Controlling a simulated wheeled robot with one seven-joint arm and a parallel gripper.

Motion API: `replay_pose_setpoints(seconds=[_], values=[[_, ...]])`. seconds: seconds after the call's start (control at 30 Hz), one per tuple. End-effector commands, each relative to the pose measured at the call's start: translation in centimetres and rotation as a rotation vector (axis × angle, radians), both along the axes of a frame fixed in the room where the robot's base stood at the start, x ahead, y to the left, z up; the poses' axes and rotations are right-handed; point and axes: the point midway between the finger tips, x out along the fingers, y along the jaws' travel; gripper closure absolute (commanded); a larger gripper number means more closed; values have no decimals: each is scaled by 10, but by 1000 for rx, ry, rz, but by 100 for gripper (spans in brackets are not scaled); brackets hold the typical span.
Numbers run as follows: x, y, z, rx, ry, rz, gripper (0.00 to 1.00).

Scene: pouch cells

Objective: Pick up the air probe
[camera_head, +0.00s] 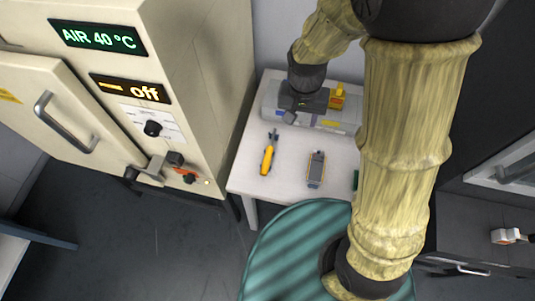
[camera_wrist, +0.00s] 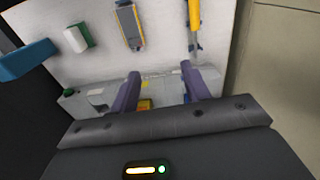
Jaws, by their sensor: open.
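I cannot tell for certain which item is the air probe. A yellow-handled tool with a dark, narrow end (camera_head: 267,158) lies on the white table; its handle also shows in the wrist view (camera_wrist: 194,18). A grey handheld device with orange edges (camera_head: 316,169) lies to its right, and it also shows in the wrist view (camera_wrist: 129,25). A small yellow piece (camera_head: 338,96) is at the long grey case (camera_head: 345,117) at the back of the table. My gripper (camera_head: 290,116) is open over the case, its fingers apart in the wrist view (camera_wrist: 163,90), with nothing seen held.
The white table (camera_head: 245,178) has bare room around the two tools. A green and white item (camera_wrist: 76,38) lies beyond the device. A cream oven-like cabinet (camera_head: 200,100) reading "AIR 40 °C" and "off" stands at the left, its door (camera_head: 60,110) ajar. Dark drawers stand at the right.

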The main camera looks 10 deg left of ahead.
Motion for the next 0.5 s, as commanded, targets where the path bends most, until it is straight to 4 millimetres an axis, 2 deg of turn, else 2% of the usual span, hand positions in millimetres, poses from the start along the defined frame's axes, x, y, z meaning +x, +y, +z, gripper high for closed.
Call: replay_pose_setpoints(seconds=[0.03,0.1,0.2,0.3,0.4,0.5], values=[[0,20,0,-20,16,8,53],[-1,44,-5,-49,33,1,53],[-6,77,-12,-93,45,-6,53],[-13,103,-18,-131,47,-13,53],[-17,117,-22,-154,45,-19,53],[-19,122,-24,-161,44,-24,53]])
